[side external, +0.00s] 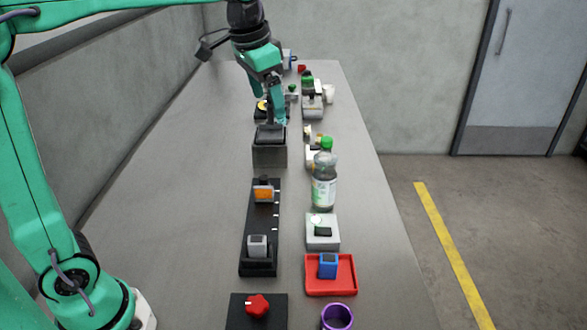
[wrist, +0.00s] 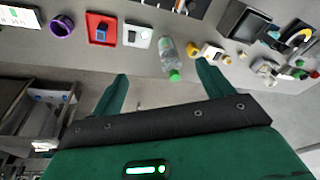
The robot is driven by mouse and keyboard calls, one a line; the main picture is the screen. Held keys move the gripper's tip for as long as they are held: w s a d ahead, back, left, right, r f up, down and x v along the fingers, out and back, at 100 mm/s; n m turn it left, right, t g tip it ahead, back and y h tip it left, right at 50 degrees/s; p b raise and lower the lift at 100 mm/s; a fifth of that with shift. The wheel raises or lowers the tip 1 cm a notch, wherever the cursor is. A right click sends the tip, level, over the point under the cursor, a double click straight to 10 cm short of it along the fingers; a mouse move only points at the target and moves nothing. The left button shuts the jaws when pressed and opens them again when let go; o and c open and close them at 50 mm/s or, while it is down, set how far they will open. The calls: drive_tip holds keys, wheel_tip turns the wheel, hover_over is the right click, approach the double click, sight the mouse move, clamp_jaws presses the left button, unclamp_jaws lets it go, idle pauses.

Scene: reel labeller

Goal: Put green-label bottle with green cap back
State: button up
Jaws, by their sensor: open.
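The clear bottle (side external: 324,182) with a green cap (side external: 326,143) and a pale label with some green stands upright near the table's right edge. In the wrist view the bottle (wrist: 168,53) shows beyond the gap between my fingers, its cap toward me. My gripper (side external: 268,98) is open, above the table, farther along it and left of the bottle. Its two teal fingers spread wide in the wrist view (wrist: 163,82), with nothing between them. The bottle is apart from them.
A dark grey box (side external: 269,150) stands below my gripper. A black track (side external: 260,222) holds orange and grey blocks. A white box (side external: 322,236), a red tray (side external: 330,289) with a blue block and a purple ring (side external: 337,317) line the right side. Small items crowd the far end. The table's left is clear.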

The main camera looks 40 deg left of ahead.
drive_tip(key=s+f+n+t, duration=0.1)
drive_tip(key=s+f, duration=0.2)
drive_tip(key=s, duration=0.3)
drive_tip(key=s+f+n+t, duration=0.1)
drive_tip(key=s+f, duration=0.2)
drive_tip(key=s, duration=0.4)
drive_tip(key=s+a+f+n, duration=0.1)
drive_tip(key=s+f, duration=0.2)
drive_tip(key=s, duration=0.3)
drive_tip(key=shift+s+f+t, duration=0.15)
drive_tip(key=shift+f+t, duration=0.05)
drive_tip(key=shift+t, duration=0.2)
